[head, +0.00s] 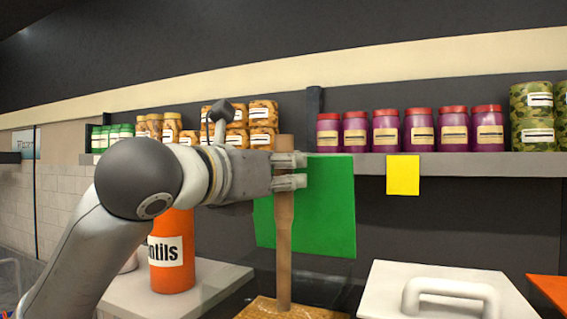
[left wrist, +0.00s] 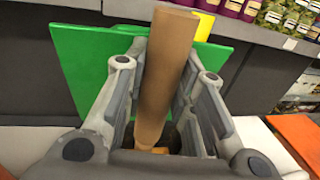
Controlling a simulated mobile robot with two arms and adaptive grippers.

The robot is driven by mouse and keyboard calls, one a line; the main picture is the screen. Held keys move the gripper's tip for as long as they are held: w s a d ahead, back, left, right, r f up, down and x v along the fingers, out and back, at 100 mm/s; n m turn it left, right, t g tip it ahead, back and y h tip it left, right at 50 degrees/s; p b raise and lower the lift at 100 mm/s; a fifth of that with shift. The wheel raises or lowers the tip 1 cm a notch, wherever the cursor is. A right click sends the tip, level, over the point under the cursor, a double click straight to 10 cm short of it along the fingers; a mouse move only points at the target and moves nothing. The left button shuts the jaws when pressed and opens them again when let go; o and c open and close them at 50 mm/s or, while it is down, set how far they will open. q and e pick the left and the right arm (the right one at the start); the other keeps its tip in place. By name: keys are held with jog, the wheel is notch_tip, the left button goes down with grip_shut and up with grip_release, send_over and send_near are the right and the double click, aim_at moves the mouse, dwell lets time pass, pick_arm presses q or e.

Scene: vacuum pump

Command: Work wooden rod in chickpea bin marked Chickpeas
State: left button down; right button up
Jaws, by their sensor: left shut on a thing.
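The wooden rod (head: 284,235) stands upright, its lower end down at the chickpeas (head: 262,308) at the bottom edge of the head view. How deep it reaches is cut off by the frame. My left gripper (head: 290,171) is shut on the rod near its top. In the left wrist view the rod (left wrist: 168,65) lies between the two fingers of the gripper (left wrist: 165,90). A green panel (head: 330,205) stands behind the rod; it also shows in the left wrist view (left wrist: 88,65). The bin's walls and any Chickpeas marking are not visible. My right gripper is not in view.
An orange lentils container (head: 172,255) stands left on a pale surface. A white lid with a handle (head: 450,290) is at the right, with an orange one (head: 552,290) beyond it. A shelf (head: 470,164) of jars runs behind, with a yellow note (head: 403,175).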

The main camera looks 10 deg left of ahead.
aim_at(280, 232)
pick_arm(q)
notch_tip(280, 232, down, 2)
jog(key=shift+f+b, duration=0.1)
jog(key=shift+b, duration=0.4)
notch_tip(280, 232, down, 3)
jog(key=shift+f+b, duration=0.15)
jog(key=shift+b, duration=0.8)
jog(key=shift+f+b, duration=1.05)
jog(key=shift+f, duration=0.9)
jog(key=shift+r, duration=0.15)
notch_tip(280, 232, up, 4)
jog(key=p, duration=0.5)
jog(key=shift+r, duration=0.2)
jog(key=shift+s, duration=0.1)
jog(key=shift+f, duration=0.1)
